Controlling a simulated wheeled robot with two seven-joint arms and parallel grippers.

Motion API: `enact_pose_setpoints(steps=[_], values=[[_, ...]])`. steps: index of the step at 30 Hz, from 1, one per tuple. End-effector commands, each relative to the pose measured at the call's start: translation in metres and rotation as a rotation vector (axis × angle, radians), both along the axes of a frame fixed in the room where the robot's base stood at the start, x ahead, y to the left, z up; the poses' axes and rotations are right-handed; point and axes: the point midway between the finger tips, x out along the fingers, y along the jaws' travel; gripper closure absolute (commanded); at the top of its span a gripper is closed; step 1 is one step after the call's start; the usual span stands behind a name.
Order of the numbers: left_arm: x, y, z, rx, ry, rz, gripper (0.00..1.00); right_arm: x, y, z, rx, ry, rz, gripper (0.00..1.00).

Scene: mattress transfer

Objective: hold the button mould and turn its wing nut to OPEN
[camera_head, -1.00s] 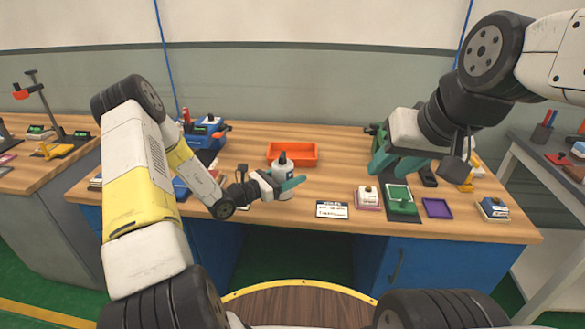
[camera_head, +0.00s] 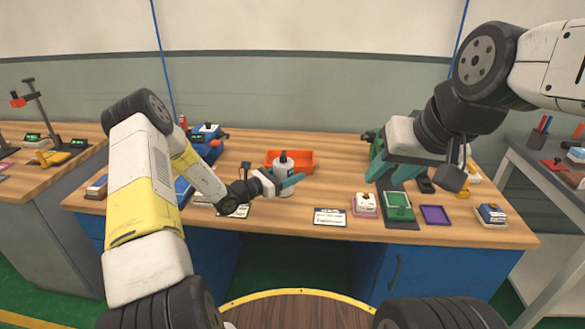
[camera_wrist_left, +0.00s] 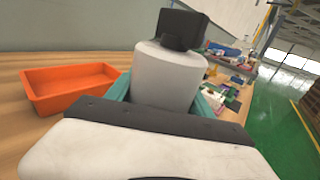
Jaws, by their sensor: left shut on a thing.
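My left gripper (camera_head: 278,185) is shut around a white bottle (camera_head: 283,188) with a black cap. In the left wrist view the bottle (camera_wrist_left: 170,75) stands between the teal fingers, cap up; its base is hidden. My right gripper (camera_head: 391,173) hangs over the right part of the bench with its teal fingers apart and nothing seen between them. Below it a green block (camera_head: 398,206) lies on a dark mat (camera_head: 401,223). Beside that, a small white piece (camera_head: 366,201) sits on a pink base. I cannot tell which is the button mould, and no wing nut or OPEN mark is readable.
An orange tray (camera_head: 302,158) stands just behind the bottle. A label card (camera_head: 330,217) lies at the bench front, with a purple tray (camera_head: 435,215) to the right. A blue device (camera_head: 206,138) stands at the back left. Bare wood lies around the card.

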Motion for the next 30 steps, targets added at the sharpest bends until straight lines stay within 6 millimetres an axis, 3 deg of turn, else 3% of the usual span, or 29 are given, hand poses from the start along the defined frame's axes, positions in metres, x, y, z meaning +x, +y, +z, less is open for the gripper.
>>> enact_pose_setpoints(steps=[16, 30], values=[[0.006, -0.001, 0.001, -0.002, -0.003, 0.000, 1.00, 0.000, 0.000, 0.000, 0.000, 0.000, 0.000, 0.64], [0.007, -0.001, -0.012, -0.002, -0.003, 0.000, 1.00, 0.000, 0.000, 0.000, 0.000, 0.000, 0.000, 0.64]])
